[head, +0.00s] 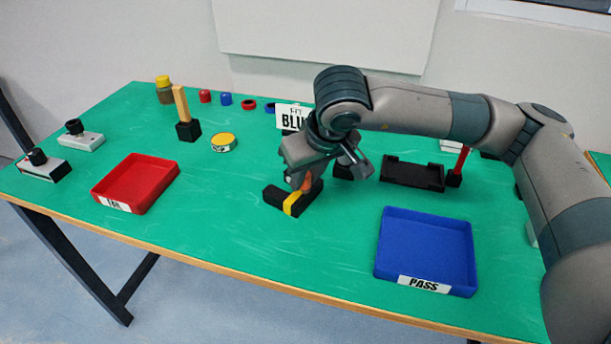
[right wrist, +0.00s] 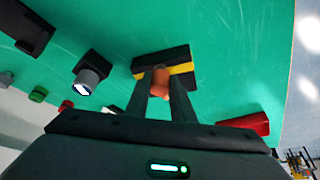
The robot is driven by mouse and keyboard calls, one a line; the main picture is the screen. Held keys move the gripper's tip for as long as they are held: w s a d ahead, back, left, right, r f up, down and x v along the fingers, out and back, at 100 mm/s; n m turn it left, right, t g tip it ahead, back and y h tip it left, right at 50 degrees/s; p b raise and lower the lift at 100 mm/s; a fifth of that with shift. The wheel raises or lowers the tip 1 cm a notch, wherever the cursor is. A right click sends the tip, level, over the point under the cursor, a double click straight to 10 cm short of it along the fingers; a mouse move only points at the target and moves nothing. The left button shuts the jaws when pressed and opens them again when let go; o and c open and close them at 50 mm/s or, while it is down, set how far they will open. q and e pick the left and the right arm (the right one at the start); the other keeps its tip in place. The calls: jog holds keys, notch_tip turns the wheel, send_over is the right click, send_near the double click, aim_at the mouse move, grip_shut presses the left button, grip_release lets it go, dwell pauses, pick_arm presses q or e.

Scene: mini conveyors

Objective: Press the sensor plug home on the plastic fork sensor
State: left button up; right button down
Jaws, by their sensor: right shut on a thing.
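The fork sensor (head: 276,196) is a black block with a yellow band. It lies on the green table in front of my right arm, and its black and yellow body (right wrist: 178,54) shows at the fingertips in the right wrist view. An orange piece, seemingly the sensor plug (right wrist: 160,86), is between the fingers of my right gripper (head: 304,183). The gripper is shut on it, right at the sensor. Fingers partly hide the plug and its joint with the sensor, so I cannot tell how deep it sits. My left gripper is not in view.
A red FAIL tray (head: 150,166) is at the left and a blue PASS tray (head: 385,246) at the right. A black holder (head: 412,173) stands behind the blue tray. A round tin (head: 223,142) and a black block with a wooden post (head: 188,130) are behind left.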

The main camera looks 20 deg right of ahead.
jog(key=shift+s+d+f+b, duration=0.1)
jog(key=shift+f+b, duration=0.3)
jog(key=shift+b, duration=0.05)
jog(key=shift+f, duration=0.15)
jog(key=shift+s+f+b, duration=0.1)
jog(key=shift+b, duration=0.2)
jog(key=shift+s+f, duration=0.1)
jog(key=c, duration=1.5)
grip_release()
jog(key=shift+s, duration=0.1)
jog(key=shift+o, duration=0.2)
